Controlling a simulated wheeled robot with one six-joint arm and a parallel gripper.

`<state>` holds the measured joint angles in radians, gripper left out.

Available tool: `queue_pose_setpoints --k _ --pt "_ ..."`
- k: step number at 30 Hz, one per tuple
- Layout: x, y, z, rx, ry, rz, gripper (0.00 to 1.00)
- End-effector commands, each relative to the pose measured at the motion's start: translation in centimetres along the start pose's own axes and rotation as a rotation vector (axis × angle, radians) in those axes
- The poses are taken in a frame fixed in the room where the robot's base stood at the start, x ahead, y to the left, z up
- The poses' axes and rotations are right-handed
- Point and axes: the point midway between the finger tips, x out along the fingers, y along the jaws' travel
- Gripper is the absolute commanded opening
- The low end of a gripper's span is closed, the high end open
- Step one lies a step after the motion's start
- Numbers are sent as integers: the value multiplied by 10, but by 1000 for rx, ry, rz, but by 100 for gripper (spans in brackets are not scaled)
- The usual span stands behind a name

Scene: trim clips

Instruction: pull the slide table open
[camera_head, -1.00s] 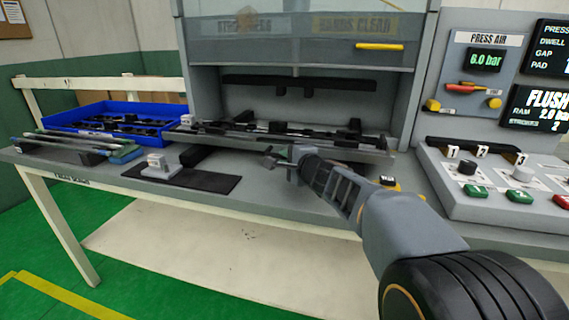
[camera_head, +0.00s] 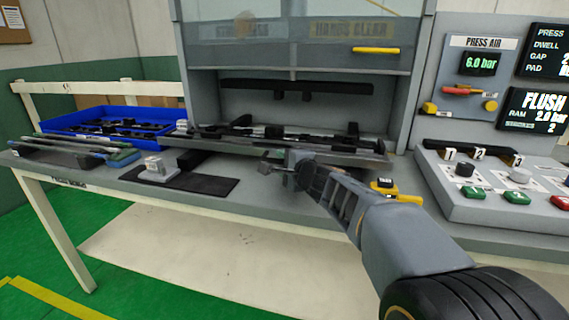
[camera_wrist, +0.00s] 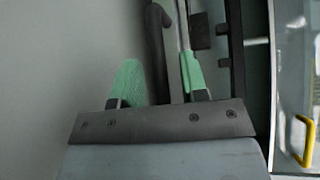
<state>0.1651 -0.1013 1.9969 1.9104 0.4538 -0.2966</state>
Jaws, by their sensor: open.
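The slide table (camera_head: 362,158) is a grey plate in the press opening, with dark rods and blocks lying on it. Its front edge sticks out a little over the bench. My gripper (camera_head: 275,163) is at the middle of that front edge. In the wrist view, my gripper (camera_wrist: 160,76) is open, with green pads on both fingers. A dark bar with a bent end (camera_wrist: 155,45) runs between the fingers and appears clear of the left one. The right finger is close to the bar and the table edge; contact cannot be told. My wrist hides part of the front edge.
A blue tray (camera_head: 57,126) of dark parts stands at the left. A black mat (camera_head: 205,183) with a small grey block (camera_head: 157,170) lies in front. A yellow-and-black item (camera_head: 398,193) sits right of my arm. The button panel (camera_head: 485,185) is at the right.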

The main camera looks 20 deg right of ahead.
Motion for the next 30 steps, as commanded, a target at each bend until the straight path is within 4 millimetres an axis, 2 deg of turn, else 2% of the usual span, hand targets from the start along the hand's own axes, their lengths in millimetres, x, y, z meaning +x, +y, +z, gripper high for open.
queue_pose_setpoints --k 5,8,21,30 --pt "-2 -1 0 0 0 -1 40" --pt "-10 -2 0 0 1 -3 40" --pt "-95 -3 -1 -2 4 -4 40" --pt "-131 -1 -1 -1 2 -2 40"
